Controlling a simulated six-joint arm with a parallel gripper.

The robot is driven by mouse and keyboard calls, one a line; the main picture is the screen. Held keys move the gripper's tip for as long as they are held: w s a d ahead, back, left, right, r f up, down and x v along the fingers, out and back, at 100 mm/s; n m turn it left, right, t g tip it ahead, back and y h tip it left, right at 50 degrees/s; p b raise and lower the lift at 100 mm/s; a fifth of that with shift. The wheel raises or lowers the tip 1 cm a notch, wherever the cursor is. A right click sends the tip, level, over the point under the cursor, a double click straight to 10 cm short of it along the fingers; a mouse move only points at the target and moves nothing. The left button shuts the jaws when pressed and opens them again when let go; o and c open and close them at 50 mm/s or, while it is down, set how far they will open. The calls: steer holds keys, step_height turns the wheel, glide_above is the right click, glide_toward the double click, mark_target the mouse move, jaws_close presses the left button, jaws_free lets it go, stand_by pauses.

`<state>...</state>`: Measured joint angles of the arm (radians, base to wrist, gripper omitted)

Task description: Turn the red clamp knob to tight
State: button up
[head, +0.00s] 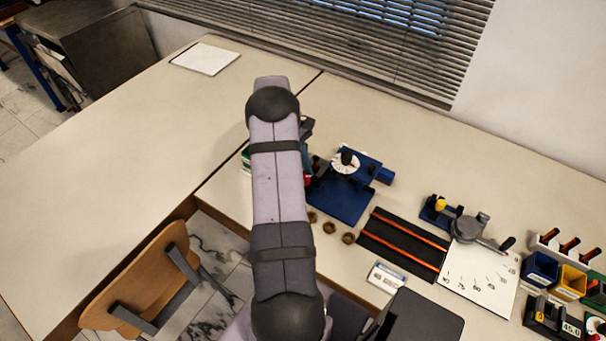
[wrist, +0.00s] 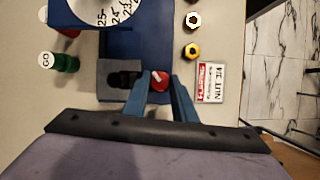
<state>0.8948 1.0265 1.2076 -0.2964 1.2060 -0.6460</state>
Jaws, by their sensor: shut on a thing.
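The red clamp knob (wrist: 159,80) with a white mark on top sits beside a grey block (wrist: 107,68) on the blue gauge rig in the wrist view. My gripper (wrist: 161,84) has its two blue fingers on either side of the knob and is shut on it. In the head view a small bit of the red knob (head: 307,180) shows at the edge of my arm, which hides most of the gripper. The blue rig base (head: 340,203) and its white dial (head: 341,166) stand to the right of my arm.
Brass nuts (head: 348,238) and a white label card (wrist: 210,83) lie near the rig. A green GO gauge (wrist: 65,63) stands on its other side. A black tray with orange strips (head: 402,243) lies to the right. The left table (head: 130,130) is largely clear.

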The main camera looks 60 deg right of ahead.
steer(key=m, duration=0.2)
steer(key=m+y+b, duration=0.1)
steer(key=m, duration=0.1)
steer(key=shift+d+m+t+y, duration=0.2)
steer(key=shift+m+t+y, duration=0.1)
steer(key=shift+t, duration=0.1)
steer(key=shift+m+t+y, duration=0.3)
steer(key=shift+m+y, duration=0.3)
steer(key=shift+m, duration=0.9)
steer(key=o, duration=0.8)
steer(key=shift+c, duration=0.2)
steer(key=shift+d+r+b, duration=0.1)
steer(key=shift+r+b, duration=0.05)
steer(key=shift+b, duration=0.2)
steer(key=b+v, duration=0.1)
steer(key=v, duration=0.6)
